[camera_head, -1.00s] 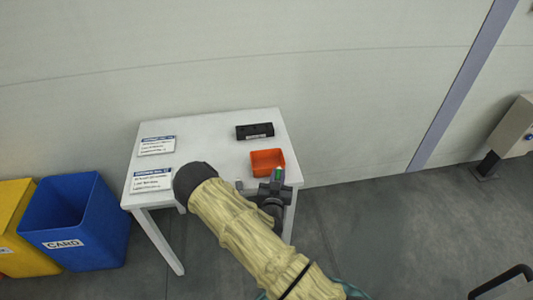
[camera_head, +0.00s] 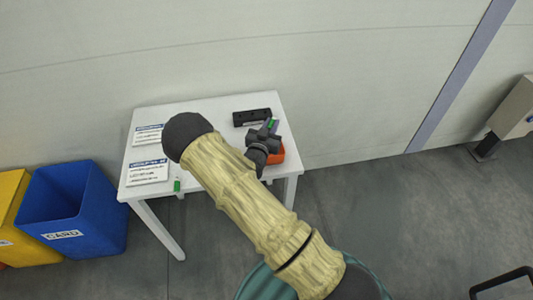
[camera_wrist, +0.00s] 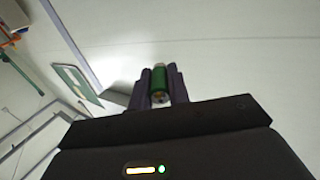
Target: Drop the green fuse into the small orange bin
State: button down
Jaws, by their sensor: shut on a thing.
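My gripper (camera_head: 266,130) is shut on the green fuse (camera_head: 271,124), near the back right of the white table. In the wrist view the green fuse (camera_wrist: 159,84) sits between the two dark fingers, with its pale far end and metal near end showing. The small orange bin (camera_head: 278,156) is on the right of the table, largely hidden by my gripper and wrist. In the head view the fuse appears past the bin, toward the black block; its height above the table is hard to tell.
A black block (camera_head: 244,118) lies at the back of the white table (camera_head: 200,113). Two printed cards, one being the front card (camera_head: 147,171), lie on the left. A small green object (camera_head: 177,186) is at the front edge. A blue bin (camera_head: 85,215) and yellow bin (camera_head: 20,235) stand left.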

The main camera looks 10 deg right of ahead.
jog(key=shift+w+a+f+b, duration=0.1)
jog(key=shift+f+b, duration=1.35)
jog(key=shift+f, duration=1.3)
jog(key=c, duration=1.3)
grip_release()
jog(key=shift+o, duration=0.2)
jog(key=b+v, duration=0.3)
jog(key=v, duration=1.4)
jog(key=shift+b, duration=0.35)
jog(key=shift+a, duration=0.1)
